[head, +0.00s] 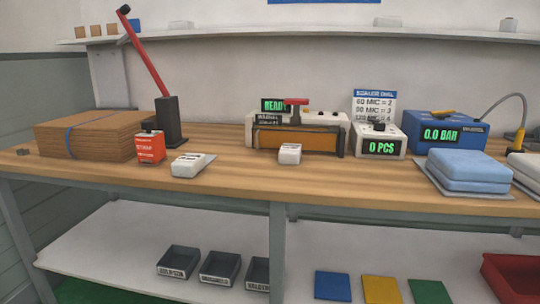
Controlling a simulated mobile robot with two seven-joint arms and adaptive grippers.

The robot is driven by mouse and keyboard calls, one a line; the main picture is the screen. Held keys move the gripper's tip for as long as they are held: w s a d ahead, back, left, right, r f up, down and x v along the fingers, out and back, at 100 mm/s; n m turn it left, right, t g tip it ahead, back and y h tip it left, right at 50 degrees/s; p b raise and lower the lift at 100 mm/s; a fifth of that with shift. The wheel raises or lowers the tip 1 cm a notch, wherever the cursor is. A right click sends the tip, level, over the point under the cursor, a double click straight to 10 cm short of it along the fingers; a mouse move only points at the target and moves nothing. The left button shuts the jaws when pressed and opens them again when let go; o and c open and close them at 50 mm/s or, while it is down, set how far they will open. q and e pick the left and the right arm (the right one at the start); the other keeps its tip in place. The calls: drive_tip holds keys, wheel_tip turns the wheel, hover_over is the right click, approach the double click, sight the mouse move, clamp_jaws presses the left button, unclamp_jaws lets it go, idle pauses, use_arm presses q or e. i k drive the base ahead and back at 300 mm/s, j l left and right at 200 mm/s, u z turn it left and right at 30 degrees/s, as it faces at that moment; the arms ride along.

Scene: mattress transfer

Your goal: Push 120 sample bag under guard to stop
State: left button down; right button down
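A small white block (290,153) with dark print stands on the bench directly in front of the sealer-like machine (335,118). The machine has an orange-brown front panel (312,141), perhaps the guard, and a green-lit display. Another white block (187,166) lies further left on a thin clear sheet, perhaps a bag. Neither block's print is readable, so I cannot tell which is the 120 sample bag. The block in the middle is in front of the panel; I cannot tell whether it touches it. The stop cannot be made out. Neither of my grippers is in view.
On the wooden bench (235,180) stand a cardboard stack (85,138), an orange-red box (150,147), a red-handled lever tool (168,120), a "0 PCS" counter (378,138), a blue "0.0 BAR" unit (445,130) and light-blue pads (468,165). The bench front is mostly clear.

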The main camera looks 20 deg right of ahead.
sight(289, 154)
drive_tip(key=i+j+z, duration=0.3)
drive_tip(key=i+j, duration=0.55)
drive_tip(key=i, duration=0.15)
